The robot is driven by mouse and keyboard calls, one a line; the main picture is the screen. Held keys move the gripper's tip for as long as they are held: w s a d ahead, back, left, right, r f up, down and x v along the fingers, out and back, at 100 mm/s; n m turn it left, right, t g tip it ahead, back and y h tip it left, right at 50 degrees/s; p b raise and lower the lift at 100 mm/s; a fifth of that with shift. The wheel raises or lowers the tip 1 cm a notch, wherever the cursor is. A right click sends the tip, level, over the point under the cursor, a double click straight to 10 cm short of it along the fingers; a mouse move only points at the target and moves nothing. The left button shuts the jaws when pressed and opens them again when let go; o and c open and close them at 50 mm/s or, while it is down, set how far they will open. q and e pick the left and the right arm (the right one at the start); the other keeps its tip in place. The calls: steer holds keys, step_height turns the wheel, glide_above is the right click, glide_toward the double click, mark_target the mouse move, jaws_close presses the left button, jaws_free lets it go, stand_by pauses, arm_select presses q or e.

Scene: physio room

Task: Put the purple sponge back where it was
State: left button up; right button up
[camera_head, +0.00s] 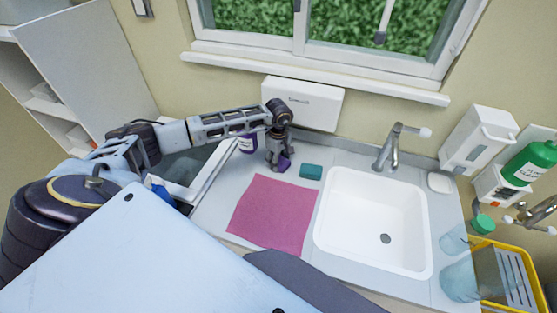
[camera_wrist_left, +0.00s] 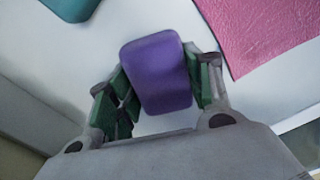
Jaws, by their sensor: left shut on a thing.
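The purple sponge (camera_wrist_left: 156,72) is between the green-padded fingers of my left gripper (camera_wrist_left: 158,88), which is shut on it. In the head view the sponge (camera_head: 284,164) shows small under my left gripper (camera_head: 278,160), above the counter between the pink cloth and the wall. I cannot tell whether the sponge touches the counter. My right gripper is not in view.
A pink cloth (camera_head: 273,214) lies in front of the gripper. A teal sponge (camera_head: 311,172) lies to its right, near the white sink (camera_head: 350,225). A purple-labelled container (camera_head: 247,144) stands just left. A white dispenser (camera_head: 303,102) hangs on the wall behind.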

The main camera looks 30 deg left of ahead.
arm_select(q)
steer(key=shift+f, duration=0.2)
steer(key=o, duration=0.8)
steer(key=shift+o, duration=0.5)
steer(key=shift+r, duration=0.25)
step_height(320, 180, up, 12)
steer(key=b, duration=0.2)
